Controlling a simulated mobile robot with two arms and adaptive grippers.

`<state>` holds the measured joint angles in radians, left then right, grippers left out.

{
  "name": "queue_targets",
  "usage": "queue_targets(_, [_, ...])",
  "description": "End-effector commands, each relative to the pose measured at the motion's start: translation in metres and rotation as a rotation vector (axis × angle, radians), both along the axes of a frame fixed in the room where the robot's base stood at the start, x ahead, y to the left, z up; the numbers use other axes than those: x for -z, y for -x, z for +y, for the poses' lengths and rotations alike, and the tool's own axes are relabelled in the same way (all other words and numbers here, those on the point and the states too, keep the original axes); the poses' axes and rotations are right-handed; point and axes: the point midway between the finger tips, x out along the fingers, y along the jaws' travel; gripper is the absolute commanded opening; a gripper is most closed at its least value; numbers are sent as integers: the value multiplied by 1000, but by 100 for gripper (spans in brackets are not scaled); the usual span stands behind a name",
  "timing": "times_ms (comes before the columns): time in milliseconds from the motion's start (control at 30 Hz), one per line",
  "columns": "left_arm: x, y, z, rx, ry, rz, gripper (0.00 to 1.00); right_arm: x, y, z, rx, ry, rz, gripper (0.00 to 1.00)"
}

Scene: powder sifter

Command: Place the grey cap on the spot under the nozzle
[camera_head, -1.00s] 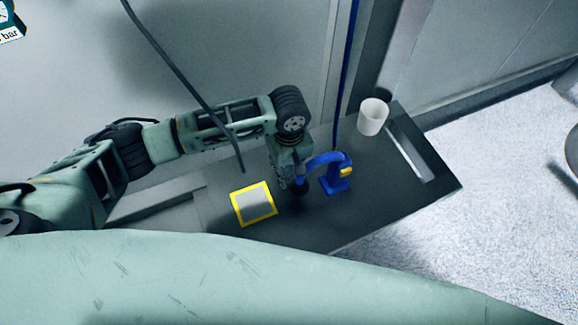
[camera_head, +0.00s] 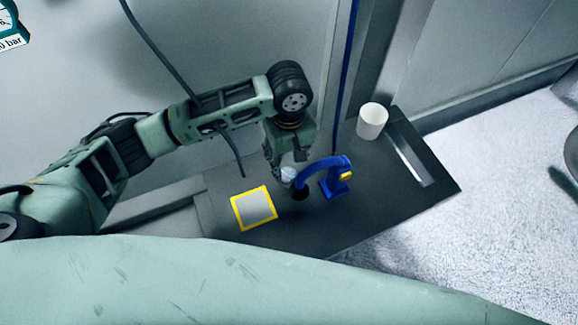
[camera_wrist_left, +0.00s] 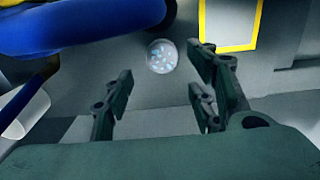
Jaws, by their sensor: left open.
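The grey cap (camera_head: 288,175) shows as a small pale round piece beside the head of the blue nozzle stand (camera_head: 336,170). In the left wrist view the cap (camera_wrist_left: 162,56) is a speckled grey disc ahead of my fingers, apart from them. A dark round spot (camera_head: 300,194) lies under the nozzle's end. My left gripper (camera_head: 287,165) is open above and behind the cap. Its open fingers (camera_wrist_left: 160,103) also show in the wrist view with nothing between them. I cannot tell exactly how the cap rests. My right gripper is not in view.
A yellow-framed square pad (camera_head: 237,211) lies left of the nozzle. A white cup (camera_head: 371,121) stands at the back right of the dark table (camera_head: 350,225), near a slot. A dark hose (camera_head: 185,88) hangs by my left arm. The table's front right is clear.

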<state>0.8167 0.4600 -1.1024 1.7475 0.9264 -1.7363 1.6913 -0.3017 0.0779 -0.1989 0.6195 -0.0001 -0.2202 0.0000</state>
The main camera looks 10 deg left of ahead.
Motion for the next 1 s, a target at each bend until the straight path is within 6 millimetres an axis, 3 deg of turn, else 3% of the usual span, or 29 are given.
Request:
queue_targets(200, [-38, 0, -1, 0, 2, -1, 52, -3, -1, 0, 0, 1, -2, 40])
queue_targets(467, [-47, 0, 1, 95, 6, 7, 55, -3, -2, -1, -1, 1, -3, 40])
queue_targets(1000, [-15, -1, 11, 1301, 135, -2, 55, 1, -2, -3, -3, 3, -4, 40])
